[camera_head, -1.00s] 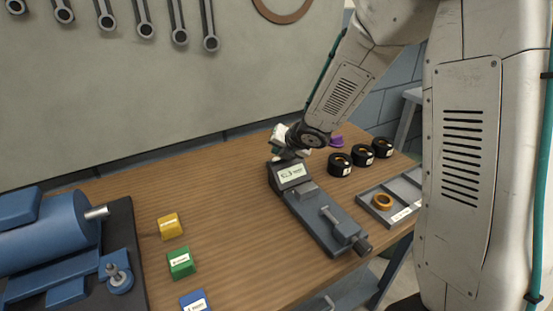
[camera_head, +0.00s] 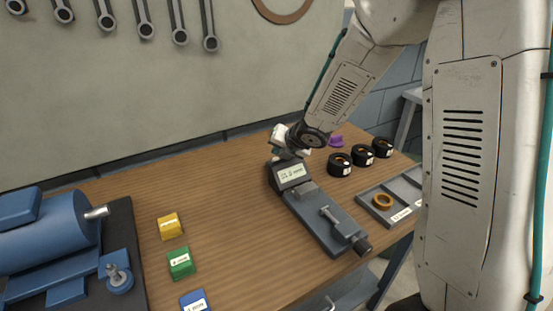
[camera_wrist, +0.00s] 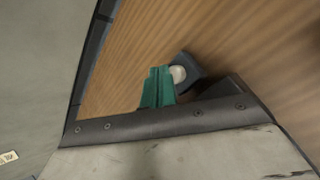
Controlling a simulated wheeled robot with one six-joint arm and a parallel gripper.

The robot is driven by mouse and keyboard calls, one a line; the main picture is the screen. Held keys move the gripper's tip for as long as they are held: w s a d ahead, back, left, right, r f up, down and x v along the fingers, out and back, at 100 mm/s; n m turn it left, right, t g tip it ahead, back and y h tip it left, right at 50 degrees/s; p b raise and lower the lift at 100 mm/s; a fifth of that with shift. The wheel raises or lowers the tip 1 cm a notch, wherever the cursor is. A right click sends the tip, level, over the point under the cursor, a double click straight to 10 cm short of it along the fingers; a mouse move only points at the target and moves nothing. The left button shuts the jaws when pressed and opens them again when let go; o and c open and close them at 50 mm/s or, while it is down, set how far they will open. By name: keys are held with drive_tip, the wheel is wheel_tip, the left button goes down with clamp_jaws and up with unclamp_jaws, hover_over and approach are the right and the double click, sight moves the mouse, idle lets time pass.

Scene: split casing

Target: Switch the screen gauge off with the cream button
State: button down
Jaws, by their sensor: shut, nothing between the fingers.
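The screen gauge (camera_head: 318,212) is a dark grey instrument on the wooden bench, with a sloped head and a pale lit screen (camera_head: 291,176) showing small dark marks I cannot read. In the wrist view the round cream button (camera_wrist: 178,74) sits on a dark housing (camera_wrist: 196,70). My gripper (camera_wrist: 158,70) has its green fingers shut and empty, just left of the button in that view. I cannot tell whether the fingertips touch it. In the head view my wrist is right behind the gauge's head and hides the button.
Three black rings (camera_head: 362,155) and a purple piece (camera_head: 336,141) lie behind right of the gauge. Yellow (camera_head: 170,226), green (camera_head: 181,263) and blue blocks (camera_head: 194,301) are at left. The bench between is clear.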

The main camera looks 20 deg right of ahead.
drive_tip(key=shift+f, duration=0.15)
drive_tip(key=shift+f, duration=0.3)
drive_tip(key=shift+f, duration=0.4)
idle(0.8)
drive_tip(key=shift+r, duration=0.85)
drive_tip(key=shift+r, duration=3)
